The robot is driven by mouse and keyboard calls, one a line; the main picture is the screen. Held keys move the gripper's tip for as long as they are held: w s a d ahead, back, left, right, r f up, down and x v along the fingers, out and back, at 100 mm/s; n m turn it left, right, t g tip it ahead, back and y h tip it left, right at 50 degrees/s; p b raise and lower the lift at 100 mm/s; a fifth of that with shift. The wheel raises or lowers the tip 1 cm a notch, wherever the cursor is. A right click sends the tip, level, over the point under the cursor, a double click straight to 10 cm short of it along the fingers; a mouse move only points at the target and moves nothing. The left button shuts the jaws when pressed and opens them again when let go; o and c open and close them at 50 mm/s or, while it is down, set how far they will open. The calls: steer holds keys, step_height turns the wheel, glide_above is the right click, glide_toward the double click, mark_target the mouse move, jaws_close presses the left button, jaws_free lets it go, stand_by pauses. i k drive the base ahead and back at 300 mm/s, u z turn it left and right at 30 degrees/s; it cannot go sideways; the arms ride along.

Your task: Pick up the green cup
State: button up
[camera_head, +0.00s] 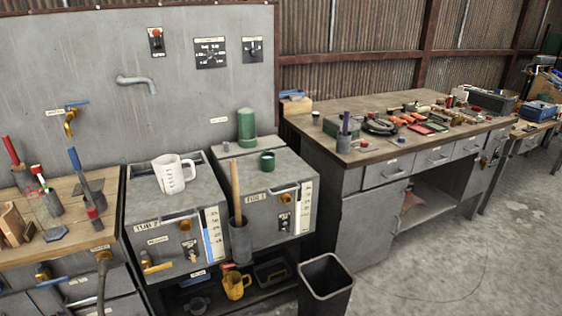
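A small dark green cup (267,160) stands on the grey top of the right-hand tub cabinet (250,172), near its back middle. Its opening faces up. A taller green cylinder (246,127) with a rounded top stands behind it to the left, against the grey back panel. My gripper is not in view, so its state does not show.
A white measuring jug (173,172) stands on the left-hand tub cabinet. A wooden rod rises from a grey holder (241,243) at the front between the cabinets. A black bin (325,287) stands on the floor. A tool-covered workbench (371,157) is to the right; open floor lies in front of it.

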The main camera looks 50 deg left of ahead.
mark_target(268, 162)
steer(key=i, duration=5.45)
steer(key=u, duration=5)
steer(key=i, duration=1.65)
